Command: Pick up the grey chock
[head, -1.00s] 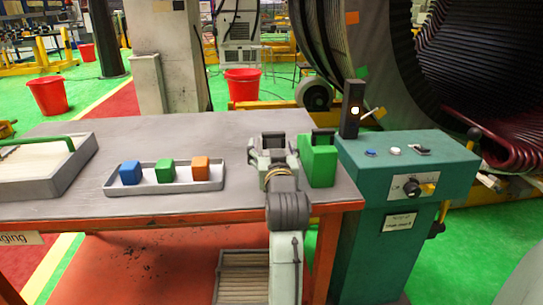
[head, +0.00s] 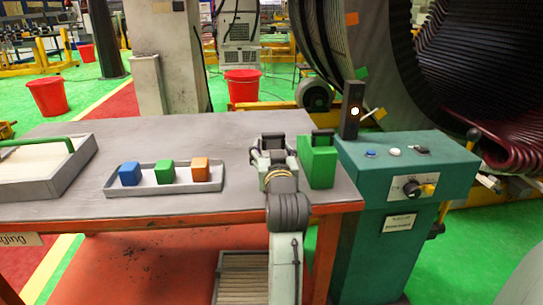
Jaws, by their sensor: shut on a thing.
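My gripper (head: 273,146) is over the right part of the grey table, seen from behind in the head view. Its dark fingers are shut on the grey chock, which is mostly hidden by the gripper and wrist. I cannot tell whether the chock is touching the table or just clear of it. A green chock (head: 317,166) with a dark handle on top stands upright close to the right of my gripper.
A shallow grey tray (head: 112,188) with blue, green and orange blocks lies left of my gripper. A larger tray with a green handle (head: 38,141) is at the far left. A teal control box (head: 408,163) and dark signal post (head: 352,108) stand at the right. The table's front edge is near.

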